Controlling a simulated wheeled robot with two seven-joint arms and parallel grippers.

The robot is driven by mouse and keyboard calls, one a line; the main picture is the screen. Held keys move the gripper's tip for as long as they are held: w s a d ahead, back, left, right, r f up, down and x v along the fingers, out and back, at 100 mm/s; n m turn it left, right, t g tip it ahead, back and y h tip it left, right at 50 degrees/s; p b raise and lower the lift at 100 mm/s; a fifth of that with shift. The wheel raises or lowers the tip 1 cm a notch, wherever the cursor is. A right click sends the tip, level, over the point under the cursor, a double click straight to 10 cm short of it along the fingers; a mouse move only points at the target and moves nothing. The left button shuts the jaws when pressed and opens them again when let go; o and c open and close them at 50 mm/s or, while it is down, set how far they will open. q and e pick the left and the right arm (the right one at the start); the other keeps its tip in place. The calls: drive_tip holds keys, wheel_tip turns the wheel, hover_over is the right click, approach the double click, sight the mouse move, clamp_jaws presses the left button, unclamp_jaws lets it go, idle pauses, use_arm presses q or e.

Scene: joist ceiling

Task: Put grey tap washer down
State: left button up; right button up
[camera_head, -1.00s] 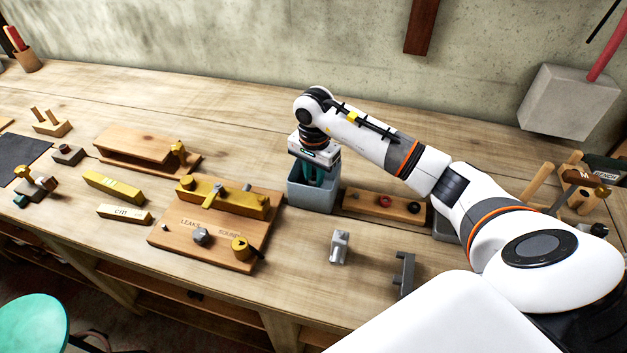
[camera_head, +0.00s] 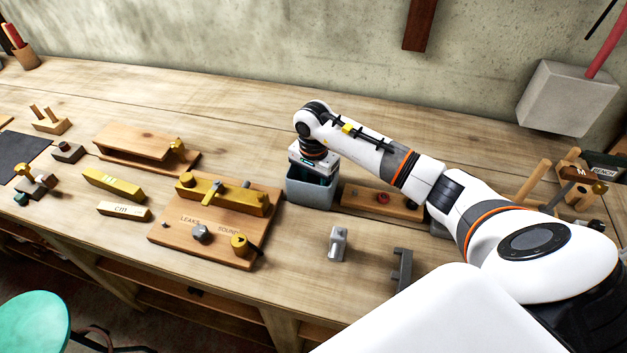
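My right gripper (camera_head: 314,179) reaches down into an open grey bin (camera_head: 310,196) at the middle of the bench. Its teal fingers are mostly hidden by the bin's walls, so I cannot tell whether they are open or shut. No grey tap washer can be made out; the inside of the bin is hidden. A wooden block (camera_head: 352,196) right of the bin bears a red washer (camera_head: 382,198) and a black washer (camera_head: 411,207), the latter partly behind my arm. My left gripper is not in view.
A wooden test board (camera_head: 170,238) with a brass valve bar (camera_head: 225,199) lies just left of the bin. A grey metal fitting (camera_head: 338,244) and a dark bracket (camera_head: 402,268) stand near the front edge. Bare bench (camera_head: 290,255) lies between board and fitting.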

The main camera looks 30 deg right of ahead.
drive_tip(key=shift+r, duration=0.1)
drive_tip(key=shift+r+p, duration=0.2)
drive_tip(key=shift+p, duration=0.15)
wheel_tip(320, 180, up, 12)
drive_tip(key=b, duration=0.4)
drive_tip(key=shift+f, duration=0.1)
